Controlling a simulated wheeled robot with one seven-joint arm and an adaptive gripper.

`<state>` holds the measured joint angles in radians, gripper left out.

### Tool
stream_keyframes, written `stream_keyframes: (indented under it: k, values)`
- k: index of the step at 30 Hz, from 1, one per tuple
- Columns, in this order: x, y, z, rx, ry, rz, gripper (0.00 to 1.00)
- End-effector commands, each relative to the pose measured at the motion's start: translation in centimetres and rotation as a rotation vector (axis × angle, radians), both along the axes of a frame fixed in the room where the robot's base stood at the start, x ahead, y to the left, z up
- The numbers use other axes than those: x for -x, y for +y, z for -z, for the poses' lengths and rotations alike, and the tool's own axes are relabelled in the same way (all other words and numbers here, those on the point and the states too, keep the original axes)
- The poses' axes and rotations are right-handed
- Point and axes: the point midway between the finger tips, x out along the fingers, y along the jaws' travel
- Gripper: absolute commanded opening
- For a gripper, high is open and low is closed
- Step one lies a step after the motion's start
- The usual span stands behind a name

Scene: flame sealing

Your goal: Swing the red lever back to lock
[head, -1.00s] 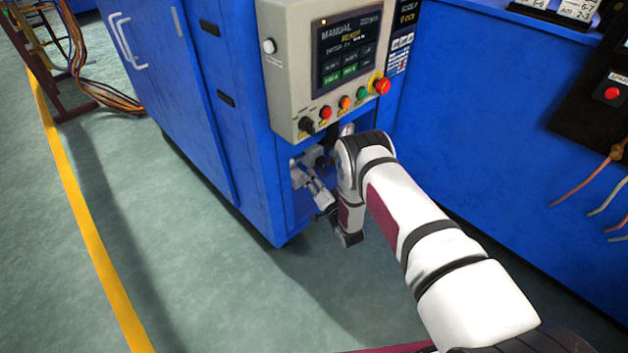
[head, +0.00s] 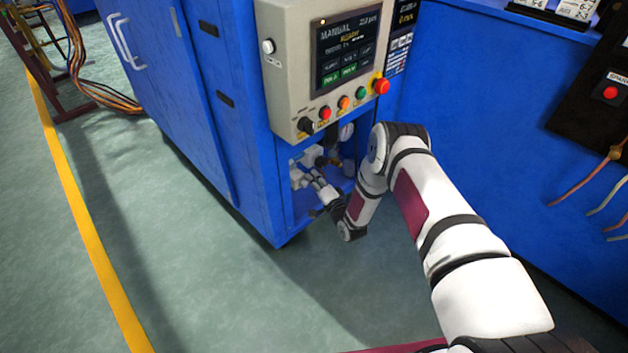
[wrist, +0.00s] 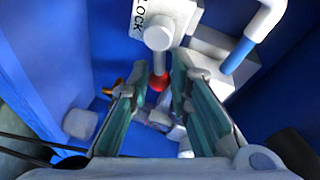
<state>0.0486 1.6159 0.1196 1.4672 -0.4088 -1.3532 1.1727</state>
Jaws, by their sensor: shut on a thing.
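The red lever shows in the wrist view as a red knob (wrist: 158,82) on a short pale stem, just below a white round fitting (wrist: 158,36). My gripper (wrist: 159,74) has its two fingers on either side of the knob and is shut on it. The fingers hide part of the lever. In the head view my gripper (head: 318,182) reaches into the open recess under the control panel, and the lever cannot be made out there.
A white block marked LOCK (wrist: 148,14) is beside the fitting. A white pipe with a blue band (wrist: 238,56) is at right. Blue recess walls close in around my gripper. The control panel (head: 294,84) overhangs the recess. The green floor (head: 190,260) in front is clear.

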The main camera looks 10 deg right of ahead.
Motion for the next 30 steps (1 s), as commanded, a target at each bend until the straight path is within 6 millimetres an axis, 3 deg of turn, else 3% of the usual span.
stream_keyframes:
  k: [12, 30]
  values:
    - [-0.06, -0.33, 0.89, -0.185, 0.146, 0.003, 0.00]
    - [-0.01, -0.26, 1.17, -0.224, 0.180, 0.001, 0.00]
